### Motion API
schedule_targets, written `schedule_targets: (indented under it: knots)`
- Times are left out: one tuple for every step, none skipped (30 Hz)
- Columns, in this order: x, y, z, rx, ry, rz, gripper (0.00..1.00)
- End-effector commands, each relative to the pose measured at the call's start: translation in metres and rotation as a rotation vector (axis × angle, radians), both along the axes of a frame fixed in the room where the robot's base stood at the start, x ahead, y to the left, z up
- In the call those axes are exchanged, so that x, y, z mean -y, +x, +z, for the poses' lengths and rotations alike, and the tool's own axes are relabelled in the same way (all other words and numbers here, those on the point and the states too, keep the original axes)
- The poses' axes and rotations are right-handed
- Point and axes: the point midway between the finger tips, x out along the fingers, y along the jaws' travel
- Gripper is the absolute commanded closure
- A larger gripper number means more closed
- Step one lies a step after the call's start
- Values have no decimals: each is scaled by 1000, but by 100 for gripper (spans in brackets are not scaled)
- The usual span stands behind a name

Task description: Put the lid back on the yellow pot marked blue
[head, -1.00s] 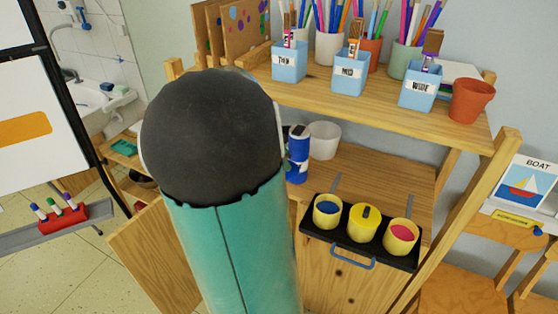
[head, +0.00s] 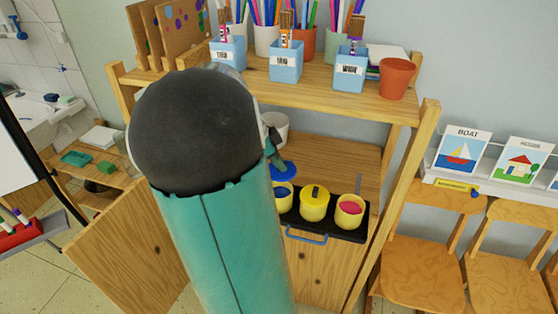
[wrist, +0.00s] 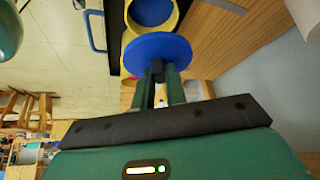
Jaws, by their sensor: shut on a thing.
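My gripper (wrist: 158,76) is shut on the knob of a round blue lid (wrist: 157,52). In the head view the lid (head: 284,170) shows just past my arm, above and close to the left yellow pot (head: 284,201), which is open with blue paint inside. In the wrist view this pot (wrist: 174,23) lies just beyond the lid, which overlaps its near edge; I cannot tell whether they touch. My arm hides part of the pot and most of the gripper in the head view. No marking on the pot is readable.
A black tray (head: 353,236) with a blue handle holds the pots. The middle pot (head: 314,206) has a yellow lid; the right pot (head: 349,212) is open with red paint. A white cup (head: 277,128) stands behind. A shelf (head: 320,98) with brush holders is above.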

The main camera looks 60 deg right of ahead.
Motion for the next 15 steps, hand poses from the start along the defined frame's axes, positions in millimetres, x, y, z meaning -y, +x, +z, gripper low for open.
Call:
schedule_targets:
  knots:
    - [-1, 2, -2, -1, 1, 3, 100]
    - [-1, 3, -4, -1, 1, 3, 100]
    - [-1, 3, -6, -1, 2, 3, 100]
    - [-1, 4, -8, -2, 2, 4, 100]
    - [-1, 4, -11, -2, 2, 4, 100]
    - [-1, 4, -14, -2, 2, 5, 100]
    - [-1, 4, -17, -2, 2, 5, 100]
    - [-2, 4, -20, -2, 3, 5, 100]
    - [-2, 4, -24, -2, 2, 5, 100]
    - [-1, 4, -26, -1, 2, 6, 100]
    - [-1, 4, -29, -1, 2, 6, 100]
    - [-1, 4, -32, -2, 2, 5, 100]
    - [-1, 4, -35, -2, 2, 4, 100]
    - [-1, 3, -38, -2, 2, 4, 100]
    - [-1, 3, -42, -2, 2, 4, 100]
